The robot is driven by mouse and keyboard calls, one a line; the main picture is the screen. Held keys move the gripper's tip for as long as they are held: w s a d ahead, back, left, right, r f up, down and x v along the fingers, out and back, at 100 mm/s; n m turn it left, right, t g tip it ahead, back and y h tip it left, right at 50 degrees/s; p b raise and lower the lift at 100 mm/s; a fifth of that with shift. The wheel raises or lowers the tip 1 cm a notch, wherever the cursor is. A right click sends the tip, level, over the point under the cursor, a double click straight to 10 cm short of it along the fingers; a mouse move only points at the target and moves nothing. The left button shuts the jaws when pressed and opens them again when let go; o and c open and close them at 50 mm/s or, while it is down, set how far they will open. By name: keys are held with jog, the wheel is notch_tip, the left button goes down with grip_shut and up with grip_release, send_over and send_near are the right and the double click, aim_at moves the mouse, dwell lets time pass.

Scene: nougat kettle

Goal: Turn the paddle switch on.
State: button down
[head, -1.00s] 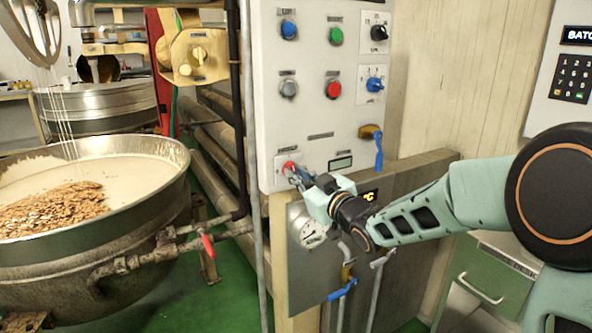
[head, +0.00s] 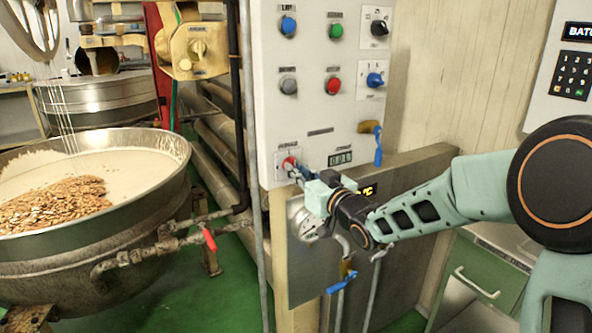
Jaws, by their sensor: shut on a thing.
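A red switch knob (head: 288,162) sits on a small white plate at the lower left of the white control panel (head: 318,107). I take it for the paddle switch; its label is too small to read. My gripper (head: 295,171) reaches it from the lower right. Its fingers are shut on the knob and hide part of it, so the knob's exact angle is unclear. The kettle (head: 95,215) at the left holds a pale mass and brown nuts.
Blue, green, grey and red buttons, a black knob (head: 379,29) and a blue knob (head: 375,80) are higher on the panel. A blue-handled valve (head: 376,140) hangs at its right edge.

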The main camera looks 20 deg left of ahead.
jog(key=c, duration=2)
grip_release()
jog(key=shift+s+d, duration=0.1)
jog(key=v, duration=1.1)
jog(key=shift+s+d, duration=0.25)
jog(key=shift+s, duration=0.05)
jog(key=shift+w, duration=0.1)
